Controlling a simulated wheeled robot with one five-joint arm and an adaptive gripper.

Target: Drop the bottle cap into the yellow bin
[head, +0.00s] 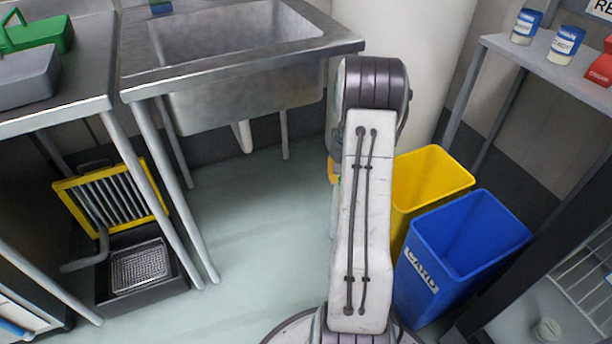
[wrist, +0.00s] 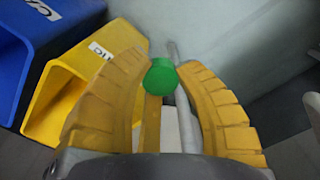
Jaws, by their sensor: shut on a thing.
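The bottle cap, a round green piece, shows in the wrist view (wrist: 160,79) between the tips of my gripper's two yellow fingers. My gripper (wrist: 163,63) is shut on it. In the head view my arm hides the cap and nearly all of the gripper. The yellow bin (head: 432,166) stands open-topped on the floor, just right of my arm in the head view. In the wrist view the yellow bin (wrist: 52,103) is left of the gripper, partly covered by the left finger. The cap appears beside the bin, not over its opening.
A blue bin (head: 464,238) stands against the yellow bin, in front of it in the head view. A steel sink (head: 245,70) is at upper left. A shelf (head: 560,68) with blue-lidded jars is at right. Floor between sink and arm is clear.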

